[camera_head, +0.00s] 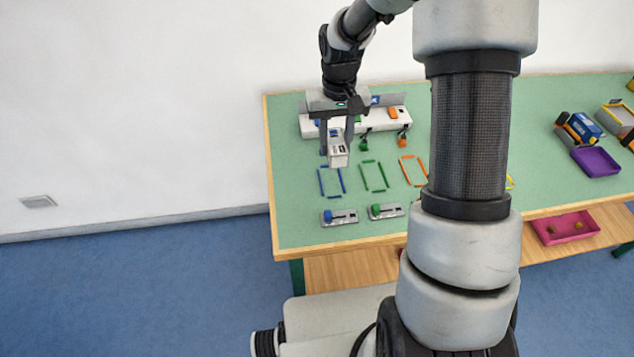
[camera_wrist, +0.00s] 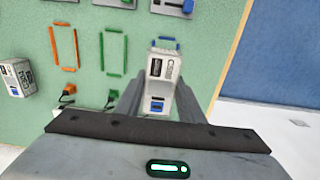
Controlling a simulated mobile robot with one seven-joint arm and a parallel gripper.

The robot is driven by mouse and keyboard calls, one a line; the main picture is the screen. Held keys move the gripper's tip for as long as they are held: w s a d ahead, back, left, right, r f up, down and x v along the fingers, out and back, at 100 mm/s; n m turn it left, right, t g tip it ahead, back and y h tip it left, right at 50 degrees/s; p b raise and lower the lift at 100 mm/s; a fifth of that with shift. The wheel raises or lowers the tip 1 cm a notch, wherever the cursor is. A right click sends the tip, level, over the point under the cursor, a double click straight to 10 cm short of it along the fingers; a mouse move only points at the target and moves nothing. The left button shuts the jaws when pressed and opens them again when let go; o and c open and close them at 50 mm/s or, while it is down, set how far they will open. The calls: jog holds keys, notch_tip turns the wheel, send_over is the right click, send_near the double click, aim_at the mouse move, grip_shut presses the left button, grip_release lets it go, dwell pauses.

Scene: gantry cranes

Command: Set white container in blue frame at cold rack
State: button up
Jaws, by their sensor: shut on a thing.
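The white container (camera_head: 338,156) is held upright in my gripper (camera_head: 337,138), its label and a blue patch facing the wrist camera (camera_wrist: 161,70). My gripper (camera_wrist: 160,96) is shut on it, one finger on each side. The container seems to hang above the table, near the rear end of the blue frame (camera_head: 331,182). In the wrist view the container hides most of the blue frame (camera_wrist: 166,44). The frame is a blue outline on the green table top, with nothing seen in it. A white rack (camera_head: 391,120) with a blue sign, perhaps the cold rack, stands behind.
A green frame (camera_head: 374,177) and an orange frame (camera_head: 413,170) lie to the right, empty. Lever switches (camera_head: 340,217) sit in front. Corded plugs (camera_head: 364,144) hang behind. A purple tray (camera_head: 596,161) is far right.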

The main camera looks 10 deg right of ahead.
jog(key=shift+s+a, duration=0.1)
jog(key=shift+a, duration=0.1)
jog(key=shift+a+f, duration=0.15)
jog(key=shift+f, duration=0.05)
notch_tip(320, 180, down, 10)
jog(key=shift+r+b, duration=0.2)
jog(key=shift+b, duration=0.55)
